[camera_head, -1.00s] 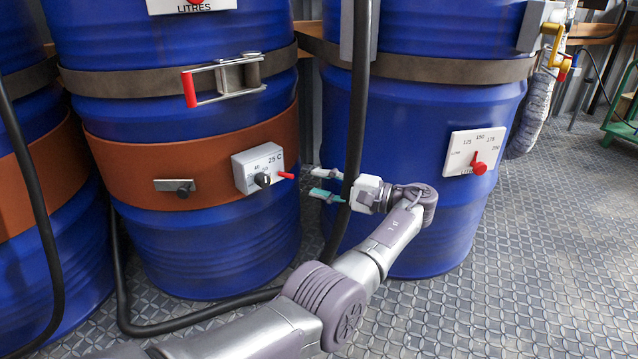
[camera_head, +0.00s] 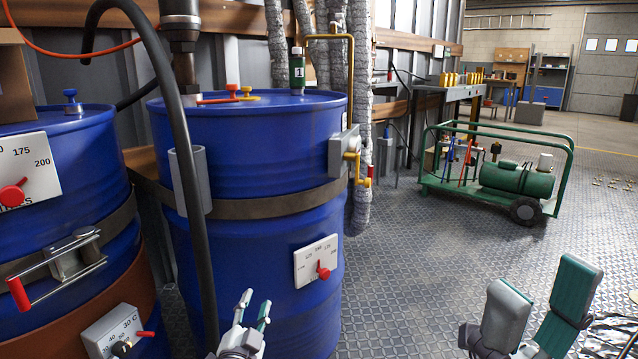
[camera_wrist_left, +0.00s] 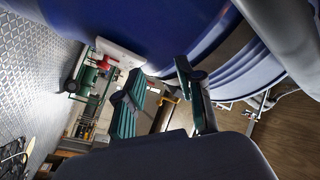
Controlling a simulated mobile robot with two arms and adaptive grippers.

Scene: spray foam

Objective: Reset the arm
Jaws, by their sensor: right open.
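My left gripper (camera_head: 254,306) is low in the head view, in front of the middle blue drum (camera_head: 260,240) and below its white dial plate (camera_head: 316,261) with a red knob. Its fingers are apart with nothing between them. In the left wrist view its fingers (camera_wrist_left: 163,95) are also apart, with the blue drum close by. My right gripper (camera_head: 538,298) is at the lower right of the head view, large and near the camera. It is open and empty over the floor. Most of both arms is out of frame.
A second blue drum (camera_head: 80,165) with a clamp and dials stands at left. A black hose (camera_head: 188,150) hangs before the middle drum. A green wheeled cart (camera_head: 500,175) stands farther back. The patterned floor (camera_head: 420,270) between is clear.

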